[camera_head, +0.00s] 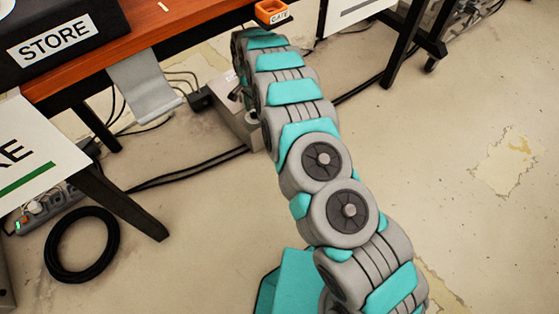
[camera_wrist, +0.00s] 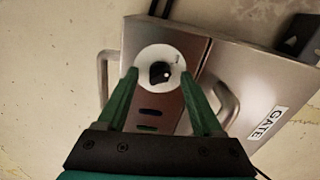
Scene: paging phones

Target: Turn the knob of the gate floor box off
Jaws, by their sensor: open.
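The gate floor box (camera_wrist: 235,95) is a metal box on the floor with a white GATE label (camera_wrist: 268,124). Its black knob (camera_wrist: 160,73) sits on a round white dial (camera_wrist: 148,58) near the top of the wrist view. My gripper (camera_wrist: 160,78) is open, with one green finger on each side of the knob in the picture. I cannot tell whether the fingers touch the knob or how far above it they are. In the head view the box (camera_head: 228,122) shows under the table edge, partly hidden by my arm.
Metal handles (camera_wrist: 225,100) stand up on the box on both sides of the dial. A wooden table (camera_head: 150,30) with a STORE case (camera_head: 55,45) stands above. An orange GATE holder (camera_head: 272,10) is at its edge. Black cables (camera_head: 190,172) and a coil (camera_head: 82,245) lie on the floor.

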